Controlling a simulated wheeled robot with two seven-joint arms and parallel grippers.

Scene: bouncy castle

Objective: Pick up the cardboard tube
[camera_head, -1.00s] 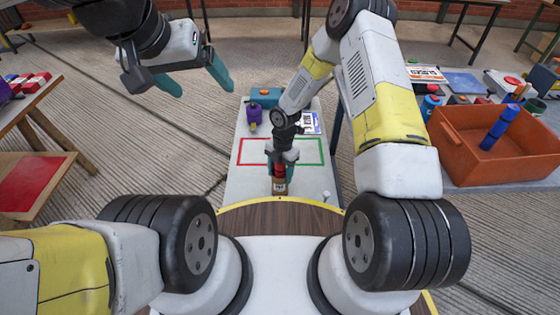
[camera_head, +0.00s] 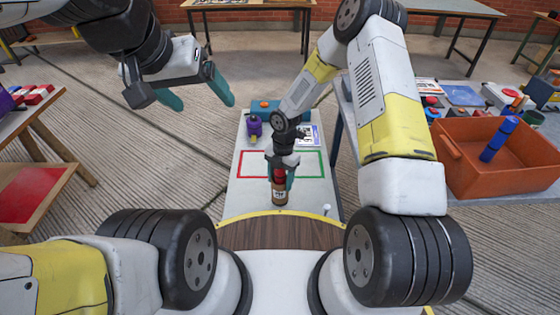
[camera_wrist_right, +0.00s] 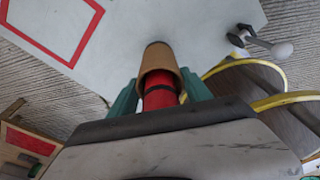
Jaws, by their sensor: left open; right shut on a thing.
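A brown cardboard tube (camera_head: 279,195) with a pale label and a red upper part is upright at the near end of the narrow white table. My right gripper (camera_head: 280,178) points down and is shut around the red upper part. In the right wrist view the brown tube (camera_wrist_right: 160,62) and its red part, with a black band, sit between the two green fingers of the right gripper (camera_wrist_right: 160,94). I cannot tell whether the tube's lower end touches the table. My left gripper (camera_head: 204,102) is open and empty, raised left of the table.
The white table (camera_head: 250,200) carries red (camera_head: 252,150) and green (camera_head: 322,165) outlines. A purple object (camera_head: 254,127) and a teal box (camera_head: 270,105) stand at its far end. An orange bin (camera_head: 470,185) holding a blue cylinder (camera_head: 499,138) is at right.

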